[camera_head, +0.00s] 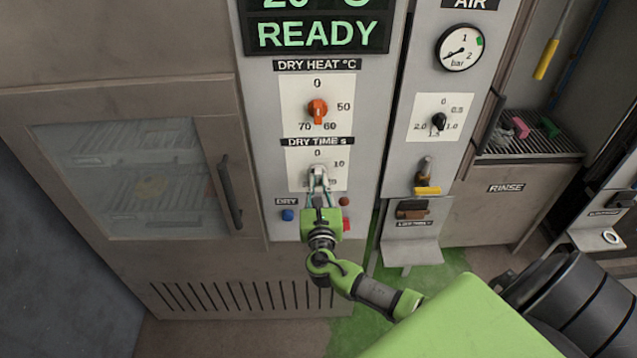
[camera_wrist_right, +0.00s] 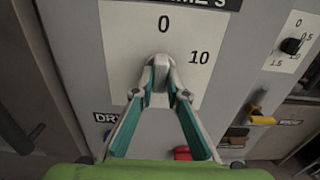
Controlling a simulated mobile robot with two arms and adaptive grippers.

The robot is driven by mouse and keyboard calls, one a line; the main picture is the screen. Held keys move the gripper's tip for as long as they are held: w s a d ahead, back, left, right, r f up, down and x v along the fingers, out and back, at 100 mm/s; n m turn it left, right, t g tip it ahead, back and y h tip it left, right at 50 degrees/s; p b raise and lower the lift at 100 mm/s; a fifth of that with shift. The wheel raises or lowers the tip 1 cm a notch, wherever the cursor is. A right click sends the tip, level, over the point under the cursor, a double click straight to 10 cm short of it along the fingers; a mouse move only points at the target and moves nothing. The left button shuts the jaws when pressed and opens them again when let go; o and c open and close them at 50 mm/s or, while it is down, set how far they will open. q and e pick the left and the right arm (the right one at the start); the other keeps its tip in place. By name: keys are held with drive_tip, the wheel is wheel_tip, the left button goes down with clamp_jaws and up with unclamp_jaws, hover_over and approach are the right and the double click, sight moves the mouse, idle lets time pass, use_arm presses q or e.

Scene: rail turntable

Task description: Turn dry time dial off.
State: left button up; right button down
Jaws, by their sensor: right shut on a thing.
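The dry time dial's white plate (camera_head: 296,178) is on the grey control panel, under the label DRY TIME S. Its marks 0 and 10 show, and it also appears in the right wrist view (camera_wrist_right: 122,50). My right gripper (camera_head: 318,172) reaches up to the middle of this plate, and its fingers are shut on the dial's knob. In the wrist view the fingertips (camera_wrist_right: 160,72) meet just below the 0. They hide most of the knob, so I cannot tell which mark it points to. My left gripper is not in view.
Above is the orange dry heat dial (camera_head: 317,110). Below are a blue button (camera_head: 287,215) and a red button (camera_head: 346,224), close to my gripper. A cabinet door with a handle (camera_head: 230,192) is left; an air panel with a black knob (camera_head: 438,121) is right.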

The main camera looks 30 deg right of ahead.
drive_tip(key=shift+f, duration=0.1)
drive_tip(key=c, duration=2)
unclamp_jaws()
drive_tip(key=shift+s+a, duration=0.1)
drive_tip(key=v, duration=1.1)
drive_tip(key=shift+s+a, duration=0.1)
drive_tip(key=shift+s, duration=0.3)
